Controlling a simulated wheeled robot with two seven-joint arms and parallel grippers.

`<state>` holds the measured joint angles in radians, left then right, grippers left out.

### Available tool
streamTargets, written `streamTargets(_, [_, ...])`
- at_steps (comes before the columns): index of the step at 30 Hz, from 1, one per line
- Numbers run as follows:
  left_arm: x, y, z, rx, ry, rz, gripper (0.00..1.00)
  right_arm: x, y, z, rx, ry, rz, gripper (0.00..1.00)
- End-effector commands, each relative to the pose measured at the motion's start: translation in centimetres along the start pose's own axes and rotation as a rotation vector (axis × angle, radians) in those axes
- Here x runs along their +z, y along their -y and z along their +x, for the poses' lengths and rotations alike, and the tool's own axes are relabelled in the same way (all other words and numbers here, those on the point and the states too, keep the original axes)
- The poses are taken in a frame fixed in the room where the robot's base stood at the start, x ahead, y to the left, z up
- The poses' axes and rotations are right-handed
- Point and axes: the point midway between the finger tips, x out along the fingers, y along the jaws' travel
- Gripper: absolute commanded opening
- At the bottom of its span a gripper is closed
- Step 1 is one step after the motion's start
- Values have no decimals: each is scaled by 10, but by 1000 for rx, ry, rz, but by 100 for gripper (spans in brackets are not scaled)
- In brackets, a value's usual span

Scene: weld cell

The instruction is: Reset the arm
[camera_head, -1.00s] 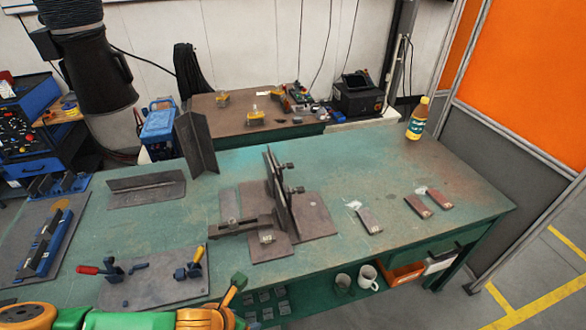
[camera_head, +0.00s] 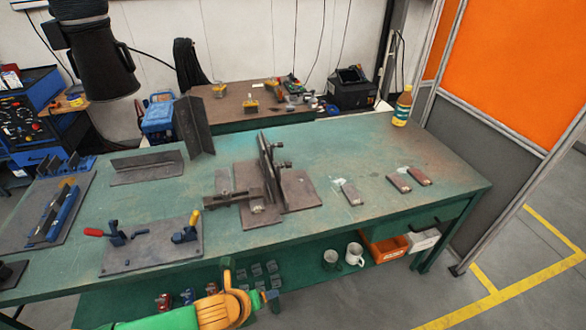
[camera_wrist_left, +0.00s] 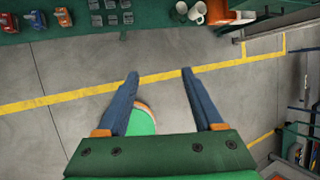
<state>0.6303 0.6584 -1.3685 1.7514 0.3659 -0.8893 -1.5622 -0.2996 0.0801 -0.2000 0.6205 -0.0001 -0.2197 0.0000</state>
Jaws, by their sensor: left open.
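My left arm (camera_head: 215,312), green and orange, comes in at the bottom of the head view, in front of the table's near edge. In the left wrist view my left gripper (camera_wrist_left: 160,74) shows two blue fingers spread apart with nothing between their tips. It hangs over the grey floor, in front of the bench's lower shelf. My right gripper is in neither view.
The green table (camera_head: 330,215) carries a steel fixture with upright plates (camera_head: 268,165), a clamp plate (camera_head: 150,248), small metal blocks and a yellow bottle (camera_head: 403,105). Mugs (camera_head: 354,255) and an orange bin (camera_head: 385,250) sit below. Floor at right is clear.

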Motion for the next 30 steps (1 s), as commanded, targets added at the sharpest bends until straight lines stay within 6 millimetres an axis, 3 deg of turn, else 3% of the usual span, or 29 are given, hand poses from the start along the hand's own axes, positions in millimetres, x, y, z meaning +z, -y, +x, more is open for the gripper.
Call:
streamTargets(4, [0,-17,44,-26,39,-497,68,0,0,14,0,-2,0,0])
streamTargets(8, [-19,-61,80,-3,72,-1014,68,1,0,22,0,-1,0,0])
streamTargets(11, [-56,-107,101,56,99,-1391,68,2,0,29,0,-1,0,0])
streamTargets(13, [-97,-145,110,123,128,-1661,68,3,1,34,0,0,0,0])
streamTargets(15, [-147,-181,112,208,168,-1916,68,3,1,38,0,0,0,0])
streamTargets(18, [-219,-219,104,331,236,-2209,68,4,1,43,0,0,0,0])
streamTargets(21, [-276,-242,89,437,303,-2409,68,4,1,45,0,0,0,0])
streamTargets(25, [-318,-254,74,518,362,-2547,68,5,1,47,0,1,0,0])
streamTargets(30, [-327,-256,70,536,380,-2582,68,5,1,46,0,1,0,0])
